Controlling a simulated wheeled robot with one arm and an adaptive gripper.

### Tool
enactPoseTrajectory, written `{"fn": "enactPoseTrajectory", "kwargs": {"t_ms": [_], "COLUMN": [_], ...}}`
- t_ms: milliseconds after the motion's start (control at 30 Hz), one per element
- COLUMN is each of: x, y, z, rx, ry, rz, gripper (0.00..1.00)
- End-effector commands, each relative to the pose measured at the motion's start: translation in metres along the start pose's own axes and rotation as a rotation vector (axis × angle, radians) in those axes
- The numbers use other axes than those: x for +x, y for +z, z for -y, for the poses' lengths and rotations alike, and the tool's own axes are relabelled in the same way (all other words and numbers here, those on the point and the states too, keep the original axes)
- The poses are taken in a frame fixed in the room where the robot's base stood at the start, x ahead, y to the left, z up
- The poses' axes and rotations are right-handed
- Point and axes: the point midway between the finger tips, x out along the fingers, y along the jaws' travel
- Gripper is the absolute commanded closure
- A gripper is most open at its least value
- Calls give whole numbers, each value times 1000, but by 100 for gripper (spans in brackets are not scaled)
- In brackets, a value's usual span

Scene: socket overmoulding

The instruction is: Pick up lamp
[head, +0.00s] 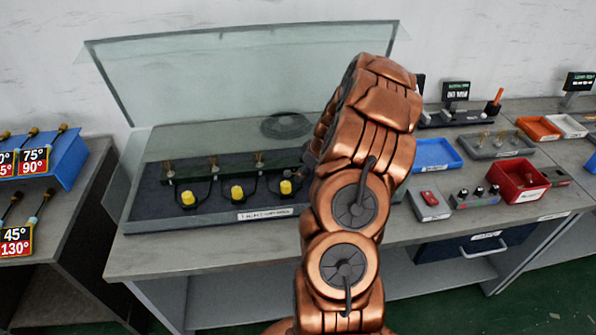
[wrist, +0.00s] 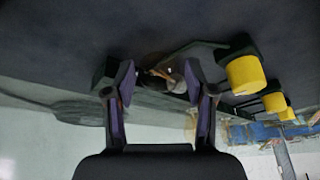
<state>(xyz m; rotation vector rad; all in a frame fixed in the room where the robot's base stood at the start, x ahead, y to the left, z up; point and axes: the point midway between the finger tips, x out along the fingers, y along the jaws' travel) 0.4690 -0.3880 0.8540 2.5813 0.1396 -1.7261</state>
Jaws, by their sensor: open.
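My gripper (wrist: 160,86) is open in the wrist view, with one finger on each side of a small dark object (wrist: 166,76) that has a pale rounded part. This may be the lamp, but it is too dim to be sure. I cannot tell whether either finger touches it. In the head view my copper arm hides the gripper and the right end of the dark bench tray (head: 220,218). Small brass-coloured pieces (head: 213,161) stand along a bar in that tray.
Yellow-capped parts (head: 237,192) on black leads stand in the tray; they also show right of my fingers in the wrist view (wrist: 245,75). A raised glass lid (head: 240,65) stands behind. A blue tray (head: 436,155) and red bin (head: 517,180) are to the right.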

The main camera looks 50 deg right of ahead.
Motion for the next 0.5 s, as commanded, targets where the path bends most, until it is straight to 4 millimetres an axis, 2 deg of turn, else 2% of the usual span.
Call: {"fn": "enactPoseTrajectory", "kwargs": {"t_ms": [333,500], "x": [7,7], "y": [0,0], "z": [0,0], "rx": [0,0], "ry": [-1,-1], "rz": [0,0], "gripper": [46,64]}}
